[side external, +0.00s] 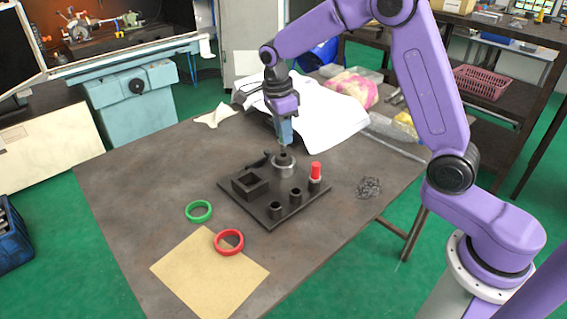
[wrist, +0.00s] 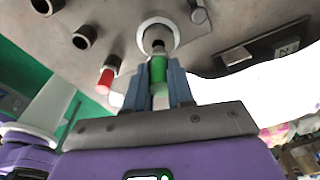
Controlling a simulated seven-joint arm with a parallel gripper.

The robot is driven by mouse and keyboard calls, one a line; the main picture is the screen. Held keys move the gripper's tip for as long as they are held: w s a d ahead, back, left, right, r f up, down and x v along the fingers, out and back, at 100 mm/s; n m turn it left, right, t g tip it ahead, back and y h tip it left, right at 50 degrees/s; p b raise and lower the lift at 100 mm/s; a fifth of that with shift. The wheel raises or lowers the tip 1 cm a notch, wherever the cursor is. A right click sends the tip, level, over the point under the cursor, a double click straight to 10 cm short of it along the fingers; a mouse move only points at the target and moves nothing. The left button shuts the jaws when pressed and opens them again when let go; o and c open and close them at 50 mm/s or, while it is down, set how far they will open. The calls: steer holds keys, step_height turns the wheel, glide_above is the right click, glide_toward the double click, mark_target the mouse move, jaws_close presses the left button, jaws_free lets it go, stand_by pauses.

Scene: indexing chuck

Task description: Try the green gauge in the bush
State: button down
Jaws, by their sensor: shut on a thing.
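My gripper (side external: 285,143) points down over the round chuck (side external: 284,170) with the bush at its centre, on the dark plate. In the wrist view, my gripper (wrist: 158,66) is shut on the green gauge (wrist: 158,72), fingers on either side of its green handle. The gauge's grey end points at the dark bore of the bush, inside the pale ring (wrist: 145,24). I cannot tell whether the tip has entered the bore. In the side view the fingers largely hide the gauge.
A red gauge (side external: 315,172) stands in a post right of the chuck. Two open posts and a square box (side external: 250,184) share the plate (side external: 270,216). A green ring (side external: 199,211), a red ring (side external: 229,241) and a tan sheet (side external: 208,275) lie in front. Wire wool (side external: 369,187) lies right.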

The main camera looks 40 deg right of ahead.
steer(key=shift+r, duration=1.55)
